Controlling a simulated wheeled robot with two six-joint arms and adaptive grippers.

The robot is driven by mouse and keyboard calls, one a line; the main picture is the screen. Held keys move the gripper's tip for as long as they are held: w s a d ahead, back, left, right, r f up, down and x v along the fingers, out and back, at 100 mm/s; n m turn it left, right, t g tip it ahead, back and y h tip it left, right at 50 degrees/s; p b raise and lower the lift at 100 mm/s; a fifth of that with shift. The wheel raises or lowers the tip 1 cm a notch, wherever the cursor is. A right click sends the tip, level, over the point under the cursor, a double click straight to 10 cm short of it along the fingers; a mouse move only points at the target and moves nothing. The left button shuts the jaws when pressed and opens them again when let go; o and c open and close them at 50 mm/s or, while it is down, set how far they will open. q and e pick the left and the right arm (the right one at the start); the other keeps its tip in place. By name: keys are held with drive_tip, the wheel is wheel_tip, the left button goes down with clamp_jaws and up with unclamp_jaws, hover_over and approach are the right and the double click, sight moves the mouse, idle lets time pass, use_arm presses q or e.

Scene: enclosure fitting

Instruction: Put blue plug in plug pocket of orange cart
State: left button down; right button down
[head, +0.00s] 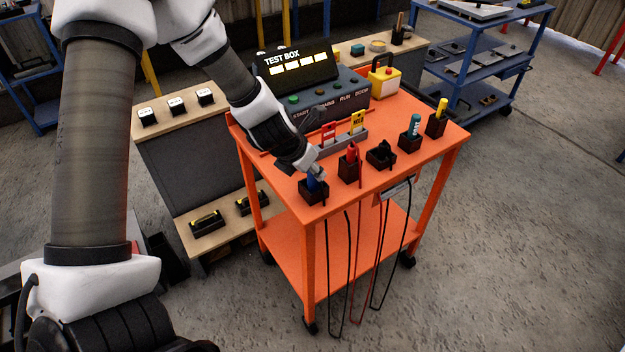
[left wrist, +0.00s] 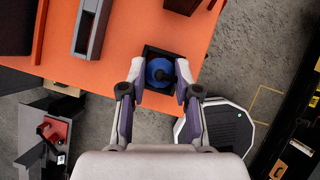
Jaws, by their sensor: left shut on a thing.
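The orange cart (head: 390,205) stands in the middle of the head view, with a row of black pockets along its front edge. The blue plug (head: 312,184) is at the front-left pocket (head: 314,197). My left gripper (head: 317,173) is shut on the plug from above. In the left wrist view the round blue plug (left wrist: 158,73) lies between the two fingers, with the dark square pocket (left wrist: 147,53) around it. The plug's lower part is hidden, so its exact depth cannot be told. My right gripper is not in view.
A red plug (head: 351,153) stands in the neighbouring pocket; more holders with a teal item (head: 414,126) and a yellow item (head: 441,108) follow. The test box (head: 300,65) stands behind. Cables hang down the cart's front. A wooden-topped bench (head: 180,118) is at left.

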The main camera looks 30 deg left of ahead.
use_arm(q)
drive_tip(key=shift+s+f, duration=0.15)
drive_tip(key=shift+f, duration=0.05)
drive_tip(key=c, duration=1.2)
unclamp_jaws()
drive_tip(key=o, duration=0.4)
drive_tip(key=shift+c, duration=0.2)
drive_tip(key=shift+f, duration=0.1)
